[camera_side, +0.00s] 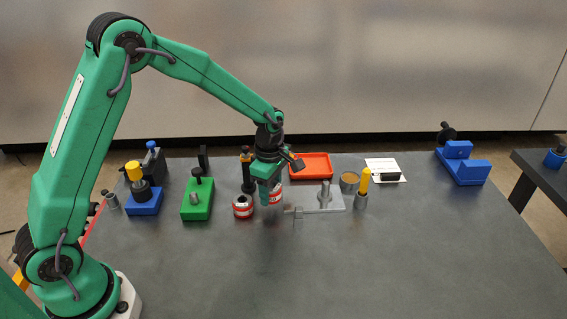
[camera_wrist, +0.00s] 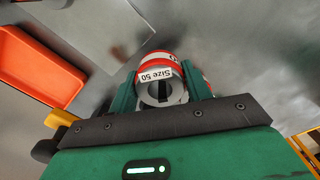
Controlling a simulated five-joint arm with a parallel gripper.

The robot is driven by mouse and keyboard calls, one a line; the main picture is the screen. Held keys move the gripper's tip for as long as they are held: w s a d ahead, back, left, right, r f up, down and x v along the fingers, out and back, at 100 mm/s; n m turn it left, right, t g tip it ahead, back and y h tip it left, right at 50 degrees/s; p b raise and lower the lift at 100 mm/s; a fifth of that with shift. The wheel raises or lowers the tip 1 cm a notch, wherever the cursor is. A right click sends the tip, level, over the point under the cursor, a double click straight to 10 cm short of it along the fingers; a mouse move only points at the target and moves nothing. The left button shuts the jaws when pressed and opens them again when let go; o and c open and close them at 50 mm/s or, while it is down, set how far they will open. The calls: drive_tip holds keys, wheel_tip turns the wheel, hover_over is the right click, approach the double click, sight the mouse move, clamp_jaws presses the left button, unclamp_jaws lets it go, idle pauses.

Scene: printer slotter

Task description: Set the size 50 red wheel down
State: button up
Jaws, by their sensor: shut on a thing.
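The red wheel with a white band reading "Size 50" (camera_wrist: 158,70) is held between the two green fingers of my gripper (camera_wrist: 163,88). It has a grey hub with a dark slot. In the side view the wheel (camera_side: 277,196) is partly hidden by my gripper (camera_side: 270,192), low over the middle of the table. I cannot tell whether it touches the table top. A second red and white wheel (camera_side: 243,206) stands on the table just left of my gripper. A bit of red shows behind the right finger in the wrist view.
A grey plate with a post (camera_side: 322,197) lies close on the right. An orange tray (camera_side: 311,165) is behind it. A green block (camera_side: 197,199) and blue block (camera_side: 144,201) stand left. A yellow-handled tool (camera_side: 363,184) stands right. The table's front is clear.

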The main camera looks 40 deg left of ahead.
drive_tip(key=shift+s+a+f+n, duration=0.2)
drive_tip(key=shift+s+n, duration=0.15)
drive_tip(key=shift+s, duration=0.15)
drive_tip(key=shift+s+a+f+n, duration=0.1)
drive_tip(key=shift+s+a+n, duration=0.1)
drive_tip(key=shift+s+n, duration=0.2)
drive_tip(key=shift+f, duration=0.1)
drive_tip(key=shift+f, duration=1.4)
drive_tip(key=shift+f, duration=0.15)
drive_tip(key=o, duration=1)
wheel_tip(320, 180, up, 12)
drive_tip(key=shift+r, duration=0.15)
